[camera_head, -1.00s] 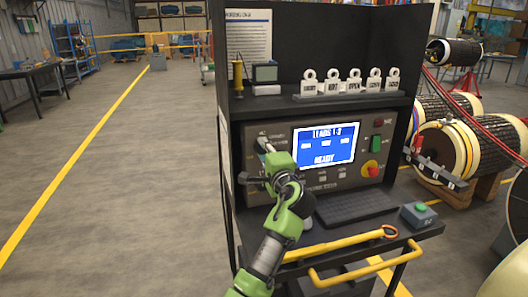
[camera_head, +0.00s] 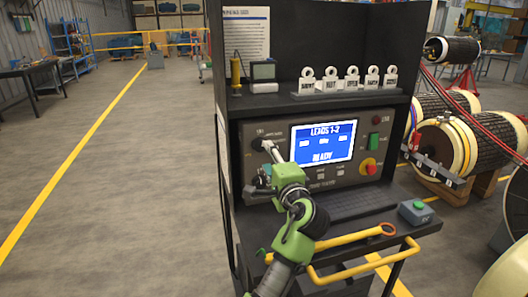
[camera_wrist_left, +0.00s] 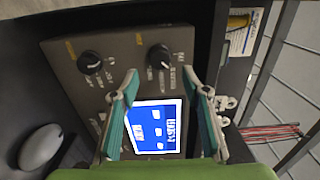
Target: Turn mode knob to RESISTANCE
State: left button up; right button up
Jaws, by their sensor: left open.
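The grey test panel (camera_head: 370,177) carries a blue screen (camera_head: 322,142) reading "LEADS 1-2" and "READY". Two black knobs sit left of the screen. The upper knob (camera_wrist_left: 159,56) and lower knob (camera_wrist_left: 91,63) show clearly in the left wrist view, which is turned sideways. Their labels are too blurred to tell which is the mode knob. My left gripper (camera_head: 269,149) is in front of the upper knob in the head view. In the left wrist view its teal fingers (camera_wrist_left: 165,82) are spread and empty, with the upper knob beyond the gap, apparently untouched. My right gripper is out of view.
A red knob on yellow (camera_head: 368,166) and a green switch (camera_head: 374,142) are right of the screen. A yellow bar tool (camera_head: 350,239) lies at the front. Tags stand above.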

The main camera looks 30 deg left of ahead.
pick_arm(q)
jog(key=v, duration=0.5)
jog(key=shift+s+d, duration=0.1)
dwell(0.4)
